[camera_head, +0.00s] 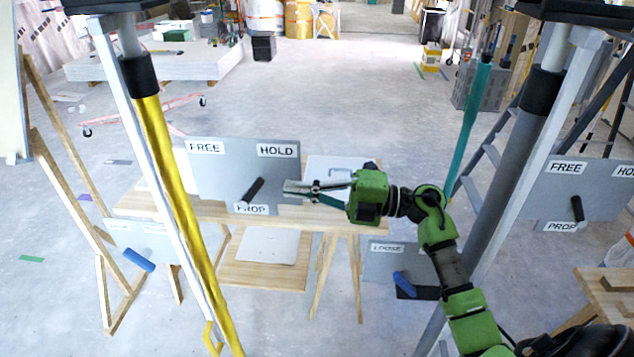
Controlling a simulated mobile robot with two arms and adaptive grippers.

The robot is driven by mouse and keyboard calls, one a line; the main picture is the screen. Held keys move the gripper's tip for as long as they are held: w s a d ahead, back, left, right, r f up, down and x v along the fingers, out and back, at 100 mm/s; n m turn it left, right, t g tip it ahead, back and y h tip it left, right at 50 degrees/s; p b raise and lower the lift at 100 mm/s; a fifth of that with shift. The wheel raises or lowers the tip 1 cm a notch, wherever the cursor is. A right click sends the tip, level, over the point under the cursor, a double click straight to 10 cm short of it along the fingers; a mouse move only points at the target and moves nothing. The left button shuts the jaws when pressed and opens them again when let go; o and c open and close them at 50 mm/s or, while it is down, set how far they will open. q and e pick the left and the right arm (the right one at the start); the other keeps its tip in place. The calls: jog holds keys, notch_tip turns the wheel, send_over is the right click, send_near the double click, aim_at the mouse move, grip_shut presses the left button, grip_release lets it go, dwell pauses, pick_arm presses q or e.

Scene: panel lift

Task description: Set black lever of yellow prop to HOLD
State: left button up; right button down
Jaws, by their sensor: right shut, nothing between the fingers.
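The yellow prop (172,175) stands as a long pole at the left. Beside it is a grey panel (215,172) with the labels FREE at upper left, HOLD (277,151) at upper right and PROP at the bottom. The black lever (253,190) on this panel leans up and to the right, with its upper end toward the HOLD label. My right gripper (288,187) is shut and empty, pointing left, just right of the lever with a small gap in the picture. I cannot tell the gap in depth. My left gripper is out of view.
A grey prop (510,165) and a teal pole (468,130) stand at the right. A second FREE/HOLD/PROP panel (600,190) has its own black lever (577,208). Blue handles (138,259) sit lower down. A wooden table (345,222) stands behind the panel. The floor behind is mostly clear.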

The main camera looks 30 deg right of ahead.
aim_at(262, 185)
jog(key=p+x, duration=0.1)
jog(key=x, duration=0.2)
jog(key=p+x, duration=0.1)
jog(key=x, duration=0.2)
jog(key=shift+r+p, duration=0.2)
jog(key=shift+p, duration=0.1)
jog(key=shift+w+a+f, duration=0.2)
jog(key=shift+w+a, duration=0.1)
jog(key=shift+a, duration=0.25)
jog(key=shift+w, duration=0.1)
